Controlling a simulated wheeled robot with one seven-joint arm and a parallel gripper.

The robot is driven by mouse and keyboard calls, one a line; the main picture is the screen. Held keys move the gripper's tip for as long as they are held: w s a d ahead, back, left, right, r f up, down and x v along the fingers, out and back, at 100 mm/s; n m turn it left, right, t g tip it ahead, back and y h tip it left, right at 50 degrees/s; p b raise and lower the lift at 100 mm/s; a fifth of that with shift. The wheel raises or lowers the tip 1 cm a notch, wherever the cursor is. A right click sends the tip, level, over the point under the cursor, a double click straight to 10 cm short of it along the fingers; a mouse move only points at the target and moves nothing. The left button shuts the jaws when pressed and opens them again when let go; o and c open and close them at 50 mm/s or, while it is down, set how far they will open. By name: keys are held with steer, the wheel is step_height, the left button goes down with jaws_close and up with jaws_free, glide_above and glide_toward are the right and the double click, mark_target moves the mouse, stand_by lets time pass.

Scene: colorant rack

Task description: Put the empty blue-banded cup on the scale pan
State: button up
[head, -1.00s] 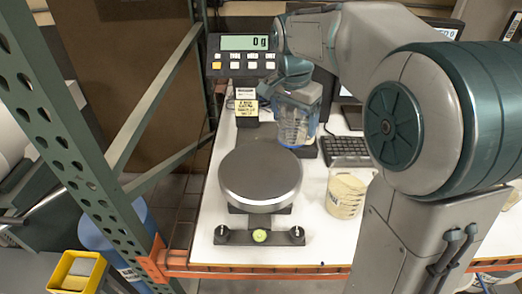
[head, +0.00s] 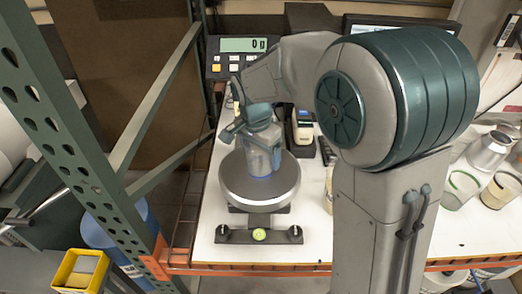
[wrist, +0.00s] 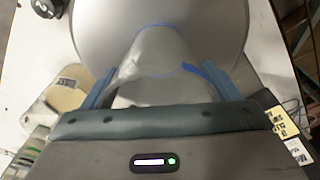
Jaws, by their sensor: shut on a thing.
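The clear cup with a blue band (head: 262,160) is in my gripper (head: 258,140), upright over the round scale pan (head: 234,188) in the head view. In the wrist view the clear cup (wrist: 160,62) sits between the two blue fingers of my gripper (wrist: 162,88), with the grey pan (wrist: 100,22) behind it. The cup's lower end overlaps the pan's surface; I cannot tell whether it touches. The scale display (head: 243,45) reads 0 g.
More cups (head: 461,188) stand on the white bench (head: 318,235) at the right. A green rack post (head: 75,135) rises at the left. A yellow bin (head: 80,270) is at the lower left. Labelled boxes (head: 303,128) stand behind the pan.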

steer(key=shift+f, duration=0.2)
steer(key=o, duration=0.9)
steer(key=shift+c, duration=0.2)
steer(key=shift+r, duration=0.15)
step_height(320, 180, up, 12)
steer(key=s+a+b, duration=0.1)
steer(key=s+d+f+n+t, duration=0.1)
steer(key=s+d+f+n, duration=0.1)
steer(key=s+d, duration=0.3)
steer(key=s+d+f+n, duration=0.3)
steer(key=s+d, duration=0.2)
steer(key=s, duration=0.2)
steer(key=s+d+f+n+t+y, duration=0.1)
steer(key=s+d+f+n, duration=0.1)
steer(key=s+d, duration=0.3)
steer(key=shift+s+f+n+t, duration=0.15)
steer(key=shift+s+n+t, duration=0.15)
steer(key=shift+s+n, duration=0.4)
